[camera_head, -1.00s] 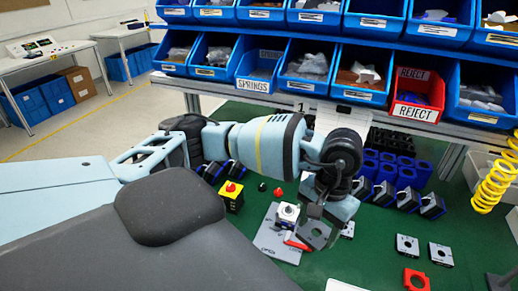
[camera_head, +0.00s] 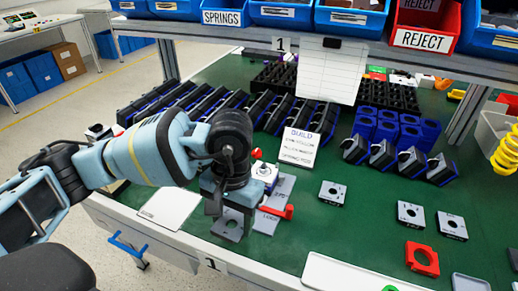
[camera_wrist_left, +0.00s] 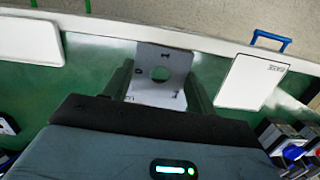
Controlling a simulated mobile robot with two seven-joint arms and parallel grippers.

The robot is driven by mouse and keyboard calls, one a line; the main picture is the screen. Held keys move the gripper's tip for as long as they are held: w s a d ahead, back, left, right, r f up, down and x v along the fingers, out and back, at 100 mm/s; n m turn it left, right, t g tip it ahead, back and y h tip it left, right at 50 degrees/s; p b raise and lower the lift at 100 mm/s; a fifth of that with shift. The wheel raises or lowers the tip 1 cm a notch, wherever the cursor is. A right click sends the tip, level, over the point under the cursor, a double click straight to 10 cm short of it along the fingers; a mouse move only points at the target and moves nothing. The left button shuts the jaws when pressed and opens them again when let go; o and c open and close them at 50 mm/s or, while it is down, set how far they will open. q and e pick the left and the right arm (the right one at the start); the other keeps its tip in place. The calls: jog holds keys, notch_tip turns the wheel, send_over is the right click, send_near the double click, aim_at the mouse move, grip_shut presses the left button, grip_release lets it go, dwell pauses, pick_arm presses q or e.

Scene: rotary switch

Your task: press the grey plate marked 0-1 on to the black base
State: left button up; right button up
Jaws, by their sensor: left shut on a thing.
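My left gripper (camera_head: 232,221) is shut on a grey plate (camera_head: 226,230) with a round hole in its middle. It holds the plate in front of and to the left of a grey fixture (camera_head: 280,190) near the bench's front edge. In the left wrist view the plate (camera_wrist_left: 147,91) sits between the two fingers of the gripper (camera_wrist_left: 160,88), and marks 0 and 1 show on it. A white block with a knob (camera_head: 265,172) stands at the fixture, partly behind my wrist. I cannot make out the black base for certain. My right gripper is not in view.
A red handle (camera_head: 277,211) sticks out beside the fixture. Several loose plates, one of them red (camera_head: 422,258), lie to the right. Black and blue housings (camera_head: 383,154) stand behind.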

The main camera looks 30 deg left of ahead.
pick_arm(q)
jog(key=shift+w+f+b, duration=0.6)
jog(key=shift+f+b, duration=0.15)
jog(key=shift+b, duration=0.25)
jog(key=shift+w+a+r+b, duration=0.1)
jog(key=shift+w+b, duration=0.2)
jog(key=shift+b, duration=0.15)
